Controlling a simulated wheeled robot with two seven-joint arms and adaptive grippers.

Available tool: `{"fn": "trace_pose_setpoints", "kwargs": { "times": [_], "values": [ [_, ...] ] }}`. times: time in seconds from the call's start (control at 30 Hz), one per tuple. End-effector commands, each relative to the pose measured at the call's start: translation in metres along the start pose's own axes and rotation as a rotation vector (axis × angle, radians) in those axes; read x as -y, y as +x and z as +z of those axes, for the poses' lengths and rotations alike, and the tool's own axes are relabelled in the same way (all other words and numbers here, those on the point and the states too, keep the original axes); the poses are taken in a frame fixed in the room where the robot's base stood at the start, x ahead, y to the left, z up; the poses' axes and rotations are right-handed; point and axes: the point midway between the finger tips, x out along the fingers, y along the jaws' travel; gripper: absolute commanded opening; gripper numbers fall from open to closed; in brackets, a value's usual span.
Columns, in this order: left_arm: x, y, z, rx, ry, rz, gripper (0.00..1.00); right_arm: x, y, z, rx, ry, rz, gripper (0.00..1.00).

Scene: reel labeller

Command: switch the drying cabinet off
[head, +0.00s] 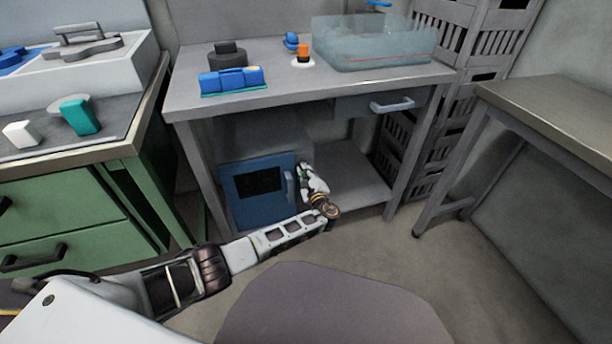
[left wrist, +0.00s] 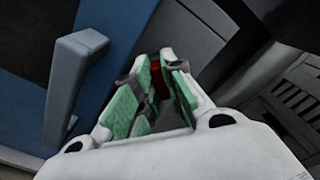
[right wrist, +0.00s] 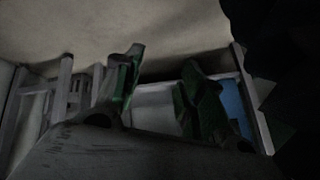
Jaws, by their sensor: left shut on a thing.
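The drying cabinet (head: 232,205) stands on the lower shelf under the table. Its blue door, with a dark window (head: 258,182) and an upright handle (head: 289,188), is closed. My left gripper (head: 305,169) is at the cabinet's right side, just right of the handle. In the left wrist view its fingers (left wrist: 157,84) are shut on a small red part (left wrist: 156,77), mostly hidden between the fingertips; the blue handle (left wrist: 76,82) stands to their left. My right gripper (right wrist: 160,78) is out of the head view; its fingers are apart with nothing between them.
The tabletop (head: 292,91) above holds a blue box (head: 231,80), a clear bin (head: 372,45) and small items. A drawer handle (head: 392,104) juts out below it. Stacked grey crates (head: 412,150) stand at the right. The shelf right of the cabinet (head: 358,188) is clear.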

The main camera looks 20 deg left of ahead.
Motion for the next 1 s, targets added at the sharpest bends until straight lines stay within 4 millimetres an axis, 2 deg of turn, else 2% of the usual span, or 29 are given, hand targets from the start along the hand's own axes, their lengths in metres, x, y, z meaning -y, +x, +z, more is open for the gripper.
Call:
{"fn": "trace_pose_setpoints", "kwargs": {
  "times": [0.03,0.6,1.0],
  "values": [
    [-0.004,-0.002,-0.003,-0.002,-0.042,0.003,0.00,-0.001,0.005,0.003,-0.003,0.000,-0.004,0.40],
    [-0.005,-0.002,-0.004,-0.003,-0.516,0.004,0.00,-0.003,0.036,0.017,-0.048,0.003,-0.052,0.40],
    [-0.005,-0.002,-0.003,-0.002,-0.692,0.005,0.00,-0.005,0.045,0.021,-0.061,0.005,-0.064,0.40]
  ]
}}
